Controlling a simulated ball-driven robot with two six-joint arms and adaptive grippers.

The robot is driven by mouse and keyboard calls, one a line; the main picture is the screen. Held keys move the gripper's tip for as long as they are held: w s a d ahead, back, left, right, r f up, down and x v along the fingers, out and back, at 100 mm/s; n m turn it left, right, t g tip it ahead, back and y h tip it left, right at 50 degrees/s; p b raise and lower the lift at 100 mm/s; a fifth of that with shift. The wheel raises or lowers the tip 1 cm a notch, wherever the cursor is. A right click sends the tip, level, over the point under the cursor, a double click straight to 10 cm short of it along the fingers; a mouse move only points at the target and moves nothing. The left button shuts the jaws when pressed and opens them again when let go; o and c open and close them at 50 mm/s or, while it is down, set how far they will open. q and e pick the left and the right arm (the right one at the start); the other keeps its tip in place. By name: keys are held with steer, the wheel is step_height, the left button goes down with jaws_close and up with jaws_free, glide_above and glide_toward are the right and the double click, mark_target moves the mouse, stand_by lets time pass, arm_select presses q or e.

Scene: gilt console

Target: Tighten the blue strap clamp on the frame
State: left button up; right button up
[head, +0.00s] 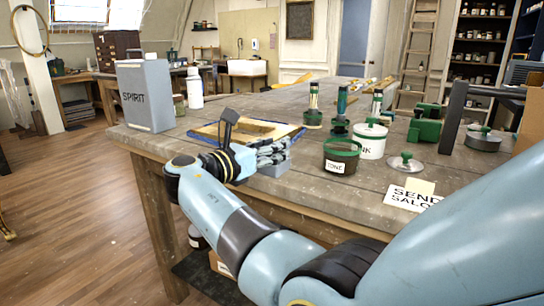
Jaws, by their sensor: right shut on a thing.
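A gilt frame (262,130) lies flat on the workbench with a blue strap (298,135) around its outer edge. My right gripper (279,152) is at the near side of the frame, its fingers pointing right. It is shut at the strap clamp; the fingers and wrist hide the part held. A small grey-blue block (275,169) shows just below the fingers; I cannot tell whether it belongs to the clamp. My left gripper is not in view.
The wooden workbench (330,205) holds a grey SPIRIT can (145,97) and white bottle (194,88) at left.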

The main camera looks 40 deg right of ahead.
steer(key=shift+f+m+g+b, duration=0.15)
steer(key=shift+m+g+b, duration=0.2)
steer(key=shift+g, duration=0.25)
steer(key=o, duration=1.2)
step_height(320, 180, up, 10)
steer(key=shift+r, duration=0.1)
